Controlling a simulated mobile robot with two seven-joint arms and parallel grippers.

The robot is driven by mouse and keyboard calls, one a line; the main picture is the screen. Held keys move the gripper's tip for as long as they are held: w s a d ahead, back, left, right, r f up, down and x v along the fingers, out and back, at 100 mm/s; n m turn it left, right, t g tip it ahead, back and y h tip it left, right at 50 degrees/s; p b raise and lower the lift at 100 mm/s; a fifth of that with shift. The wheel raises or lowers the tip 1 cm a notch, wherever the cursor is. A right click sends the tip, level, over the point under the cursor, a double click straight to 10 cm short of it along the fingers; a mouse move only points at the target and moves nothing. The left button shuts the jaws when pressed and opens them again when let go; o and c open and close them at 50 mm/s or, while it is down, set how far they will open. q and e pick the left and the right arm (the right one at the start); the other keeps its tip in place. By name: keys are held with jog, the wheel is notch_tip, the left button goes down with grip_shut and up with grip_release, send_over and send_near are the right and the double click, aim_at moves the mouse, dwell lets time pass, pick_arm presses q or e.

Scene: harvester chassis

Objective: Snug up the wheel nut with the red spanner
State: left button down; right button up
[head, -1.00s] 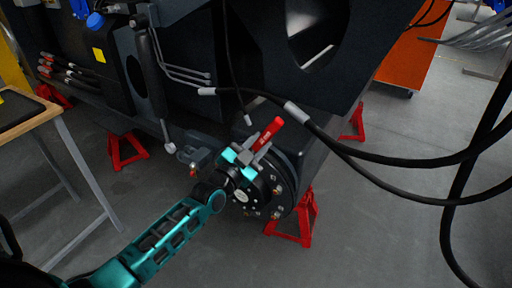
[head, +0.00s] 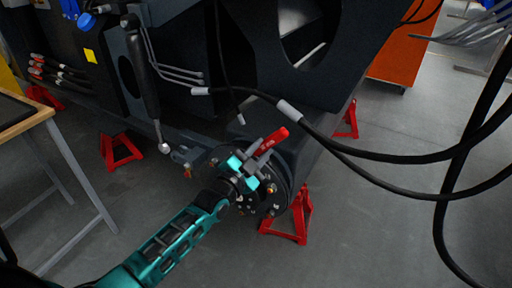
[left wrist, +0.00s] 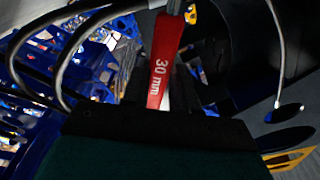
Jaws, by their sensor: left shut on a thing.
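The red spanner (head: 271,142) shows its red handle, pointing up and right from my left gripper (head: 246,170) in the head view. My left gripper is shut on the spanner in front of the upper part of the dark wheel hub (head: 284,192). In the left wrist view the spanner's red handle (left wrist: 164,62) reads "30 mm" and rises out of the dark gripper. Several wheel nuts (head: 271,188) sit around the hub face. My gripper and arm cover part of the hub. I cannot tell whether the spanner's jaw is on a nut. My right gripper is not in view.
Red axle stands (head: 290,222) support the chassis. Black hoses (head: 370,157) hang across the right side of the head view. A wooden-edged table (head: 28,121) stands at the left. An orange cabinet (head: 398,58) stands behind.

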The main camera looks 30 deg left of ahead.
pick_arm(q)
jog(key=shift+d, duration=0.1)
jog(key=shift+d+f+m, duration=0.9)
jog(key=shift+f+m, duration=0.05)
jog(key=shift+m, duration=0.25)
jog(key=shift+s+d+f+m+h+b, duration=0.15)
jog(key=shift+d+f+m+b, duration=0.2)
jog(key=shift+f+m, duration=0.2)
jog(key=shift+w+d+f+m+h+b, duration=0.15)
jog(key=shift+d+f+m+b, duration=0.1)
jog(key=shift+d+f+m, duration=0.3)
jog(key=shift+s+a+f, duration=0.1)
jog(key=shift+s, duration=0.05)
